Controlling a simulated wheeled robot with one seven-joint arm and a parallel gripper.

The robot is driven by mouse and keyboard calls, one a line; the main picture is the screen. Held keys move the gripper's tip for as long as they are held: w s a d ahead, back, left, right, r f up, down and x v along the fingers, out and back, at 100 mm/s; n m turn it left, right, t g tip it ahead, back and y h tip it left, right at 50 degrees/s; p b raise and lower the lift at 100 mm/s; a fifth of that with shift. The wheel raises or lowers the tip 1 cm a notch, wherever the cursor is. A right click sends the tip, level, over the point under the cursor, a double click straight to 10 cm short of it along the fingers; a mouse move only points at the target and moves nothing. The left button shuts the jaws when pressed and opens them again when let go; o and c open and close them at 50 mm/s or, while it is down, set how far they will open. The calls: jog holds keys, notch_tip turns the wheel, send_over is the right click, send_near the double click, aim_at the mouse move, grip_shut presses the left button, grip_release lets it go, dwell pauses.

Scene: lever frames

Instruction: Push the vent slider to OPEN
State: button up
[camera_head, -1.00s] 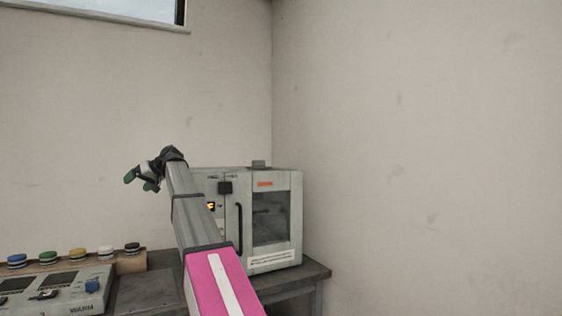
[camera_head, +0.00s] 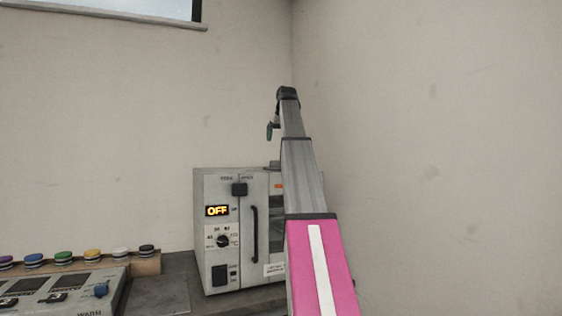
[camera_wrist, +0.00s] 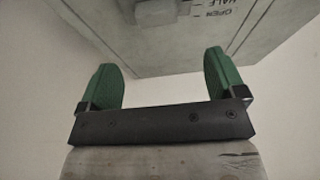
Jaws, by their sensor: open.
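The vent slider appears to be the grey block (camera_wrist: 157,11) on the oven's top face, cut by the upper edge of the wrist view. Beside it are the printed words HALF and OPEN, with OPEN nearer the corner. In the head view, a low grey piece (camera_head: 275,164) on top of the oven (camera_head: 204,262) seems to be the same part, partly behind my arm. My gripper (camera_wrist: 164,78) is open and empty, with green fingers apart. In the head view it hangs above the oven (camera_head: 270,131), clear of the top. The slider's exact position against its marks is not clear.
The oven front has a black latch (camera_head: 239,189), an OFF display (camera_head: 217,211), a dial (camera_head: 222,241) and a door handle (camera_head: 254,234). My arm hides the door's right part. A panel (camera_head: 70,292) and several coloured discs stand at the left. A wall corner is behind.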

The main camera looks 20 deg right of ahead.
aim_at(276, 165)
jog(key=x, duration=1)
jog(key=shift+d+f, duration=0.25)
jog(key=shift+f, duration=0.1)
jog(key=c, duration=1.3)
jog(key=w, duration=0.5)
jog(key=shift+w+a+r, duration=0.1)
jog(key=shift+w, duration=0.2)
jog(key=o, duration=1.3)
